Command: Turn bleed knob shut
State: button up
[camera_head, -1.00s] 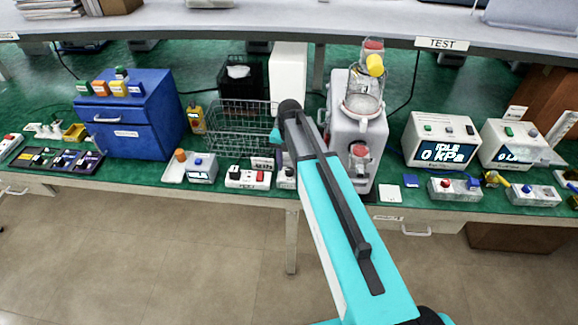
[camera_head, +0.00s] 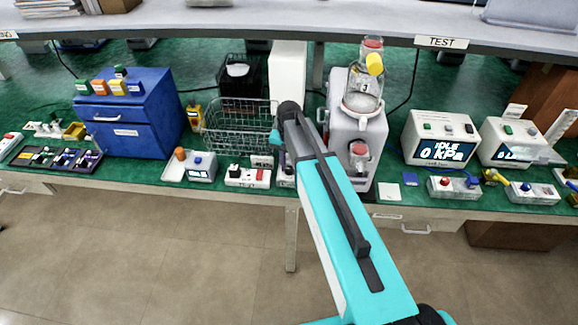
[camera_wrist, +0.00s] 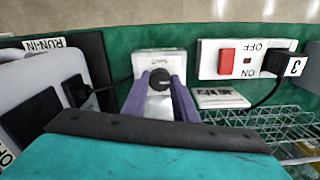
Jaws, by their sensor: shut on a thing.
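The bleed knob (camera_wrist: 160,76) is a small round black knob on a pale box (camera_wrist: 146,62) in the wrist view. My gripper (camera_wrist: 161,86) has its two purple fingers on either side of the knob, shut on it. The small print on the box is too blurred to read. In the head view my arm hides the knob, and the pale box (camera_head: 287,182) shows only in part at the bench's front edge. The grey pump (camera_head: 345,115) with a clear jar (camera_head: 362,90) and yellow cap stands just right of my arm.
A white switch box with a red rocker (camera_wrist: 228,62) and a black plug sits beside the knob's box. A wire basket (camera_head: 240,125) stands behind. A blue drawer cabinet (camera_head: 125,130) is at left; a gauge reading 0 kPa (camera_head: 440,138) is at right.

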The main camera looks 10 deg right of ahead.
jog(key=shift+n, duration=0.4)
jog(key=n+b, duration=0.2)
jog(key=n, duration=0.1)
jog(key=n+b, duration=0.1)
jog(key=n, duration=0.4)
jog(key=shift+b, duration=0.4)
jog(key=n+b, duration=0.1)
jog(key=n, duration=0.3)
jog(key=n+b, duration=0.1)
jog(key=n, duration=0.4)
jog(key=o, duration=1.1)
jog(key=shift+c, duration=0.2)
